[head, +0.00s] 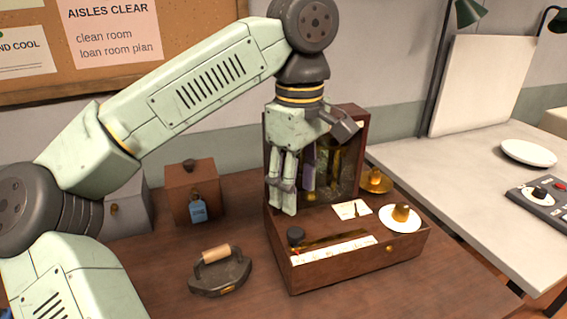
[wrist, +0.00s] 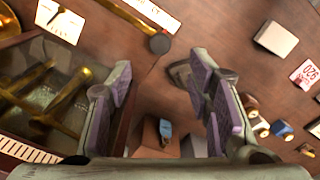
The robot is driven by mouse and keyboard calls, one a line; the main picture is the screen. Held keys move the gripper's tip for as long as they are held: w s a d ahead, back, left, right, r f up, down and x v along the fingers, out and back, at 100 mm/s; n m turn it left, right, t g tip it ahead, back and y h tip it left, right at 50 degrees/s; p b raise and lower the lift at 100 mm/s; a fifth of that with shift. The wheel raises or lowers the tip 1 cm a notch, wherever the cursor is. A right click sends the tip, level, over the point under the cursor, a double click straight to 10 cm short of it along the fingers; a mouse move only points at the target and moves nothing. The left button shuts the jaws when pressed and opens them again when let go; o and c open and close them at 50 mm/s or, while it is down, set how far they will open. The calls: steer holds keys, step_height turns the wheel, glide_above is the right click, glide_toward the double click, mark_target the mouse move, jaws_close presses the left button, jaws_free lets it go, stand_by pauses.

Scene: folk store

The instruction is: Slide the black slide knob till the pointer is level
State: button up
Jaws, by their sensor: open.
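The black slide knob (head: 296,236) stands at the left end of a brass slide bar (head: 335,240) on the wooden scale box (head: 345,275). A white strip with markings runs along the bar. The knob also shows in the wrist view (wrist: 160,43), ahead of the fingers. The pointer card (head: 352,209) lies behind the bar; its dark pointer is too small to judge for level. My gripper (head: 282,198) is open and empty, pointing down above the box's left rear part, behind the knob and apart from it. In the wrist view the fingers (wrist: 162,85) are wide apart.
A glass-fronted upright case (head: 350,130) rises close behind my gripper. A white plate with a brass weight (head: 401,213) sits at the box's right. A flat iron (head: 222,272) stands left of the box. A small padlocked wooden box (head: 188,180) is behind it.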

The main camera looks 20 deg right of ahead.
mark_target(295, 232)
steer(key=shift+s+f, duration=0.15)
steer(key=shift+f, duration=0.35)
step_height(295, 232, down, 3)
steer(key=shift+r+b, duration=0.1)
steer(key=shift+b, duration=0.4)
step_height(295, 232, down, 6)
steer(key=b, duration=0.4)
steer(key=shift+b, duration=0.35)
steer(key=shift+c, duration=0.4)
steer(key=c, duration=0.8)
steer(key=shift+o, duration=0.2)
